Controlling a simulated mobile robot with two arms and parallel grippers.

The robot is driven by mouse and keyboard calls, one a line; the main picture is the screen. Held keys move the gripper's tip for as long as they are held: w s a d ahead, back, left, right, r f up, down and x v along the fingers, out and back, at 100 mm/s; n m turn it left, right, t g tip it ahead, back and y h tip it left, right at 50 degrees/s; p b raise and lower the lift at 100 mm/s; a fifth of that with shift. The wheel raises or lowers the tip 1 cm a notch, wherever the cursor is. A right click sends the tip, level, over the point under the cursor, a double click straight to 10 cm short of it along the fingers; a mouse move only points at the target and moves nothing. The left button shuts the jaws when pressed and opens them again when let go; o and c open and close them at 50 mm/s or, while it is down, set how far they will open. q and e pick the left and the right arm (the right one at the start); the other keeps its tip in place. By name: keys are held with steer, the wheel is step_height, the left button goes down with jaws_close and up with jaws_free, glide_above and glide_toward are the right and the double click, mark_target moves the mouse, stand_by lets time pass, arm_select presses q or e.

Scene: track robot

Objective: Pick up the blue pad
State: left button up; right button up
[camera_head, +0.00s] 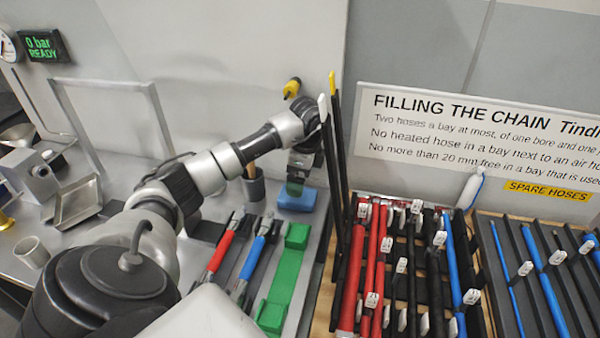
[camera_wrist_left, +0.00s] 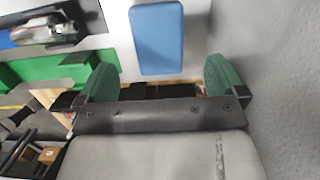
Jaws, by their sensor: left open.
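The blue pad (camera_head: 297,197) lies flat on the grey bench in the head view, at the back near the wall. In the left wrist view the blue pad (camera_wrist_left: 157,38) shows whole, beyond the fingertips and between their lines. My left gripper (camera_head: 295,187) is above the pad, pointing down, with its lower end partly overlapping it in the head view. In the left wrist view my left gripper (camera_wrist_left: 160,82) has its two green-padded fingers wide apart with nothing between them. I cannot tell the exact height above the pad. My right gripper is in neither view.
A green tray-like holder (camera_head: 284,278) and red- and blue-handled tools (camera_head: 221,250) lie in front of the pad. A dark cup with a yellow-handled tool (camera_head: 253,184) stands to its left. A dark upright divider (camera_head: 336,180) and hose bays (camera_head: 405,270) are to its right.

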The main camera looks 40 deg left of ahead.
arm_select(q)
steer(key=shift+s+f, duration=0.2)
steer(key=shift+f, duration=0.7)
steer(key=f, duration=0.2)
steer(key=f+p, duration=0.1)
steer(key=f, duration=0.1)
steer(key=shift+a+f, duration=0.2)
steer(key=shift+f, duration=0.25)
steer(key=c, duration=1)
